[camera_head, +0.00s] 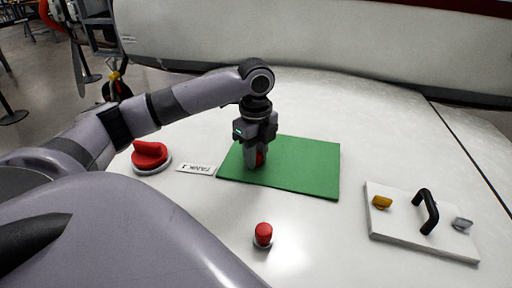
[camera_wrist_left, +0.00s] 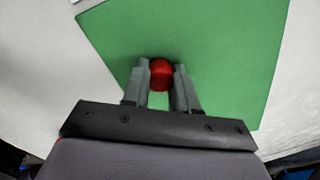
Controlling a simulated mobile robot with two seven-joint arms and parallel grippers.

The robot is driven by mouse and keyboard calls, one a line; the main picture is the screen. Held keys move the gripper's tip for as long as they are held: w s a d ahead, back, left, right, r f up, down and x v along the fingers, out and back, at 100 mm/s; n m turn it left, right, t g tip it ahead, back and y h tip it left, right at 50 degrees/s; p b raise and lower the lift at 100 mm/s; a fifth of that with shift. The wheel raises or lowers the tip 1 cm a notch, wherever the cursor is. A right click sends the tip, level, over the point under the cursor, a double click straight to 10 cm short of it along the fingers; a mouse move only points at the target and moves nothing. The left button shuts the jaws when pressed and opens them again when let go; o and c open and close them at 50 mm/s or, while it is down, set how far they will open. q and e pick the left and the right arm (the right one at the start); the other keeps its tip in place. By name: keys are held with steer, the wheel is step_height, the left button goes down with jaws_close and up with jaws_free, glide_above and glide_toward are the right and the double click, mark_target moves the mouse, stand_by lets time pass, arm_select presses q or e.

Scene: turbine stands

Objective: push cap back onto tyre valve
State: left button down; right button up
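A small red cap (camera_wrist_left: 161,74) is between the fingertips of my left gripper (camera_wrist_left: 161,80) in the wrist view, filling the gap between them. In the head view the left gripper (camera_head: 259,160) points down over the green mat (camera_head: 310,165), with a bit of the red cap (camera_head: 260,158) showing between its fingers. Whether the cap touches the mat is hidden. Another red-topped piece (camera_head: 263,232) with a grey base stands upright on the white surface in front of the mat; I cannot tell whether it is the valve. My right gripper is not in view.
A red knob (camera_head: 150,153) on a round base and a TANK 1 label (camera_head: 196,169) lie left of the mat. A white board (camera_head: 400,232) with a black handle (camera_head: 428,210), a yellow piece (camera_head: 381,202) and a grey piece (camera_head: 462,224) lies at right. The white surface between is clear.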

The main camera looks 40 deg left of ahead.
arm_select(q)
steer(key=shift+r, duration=4)
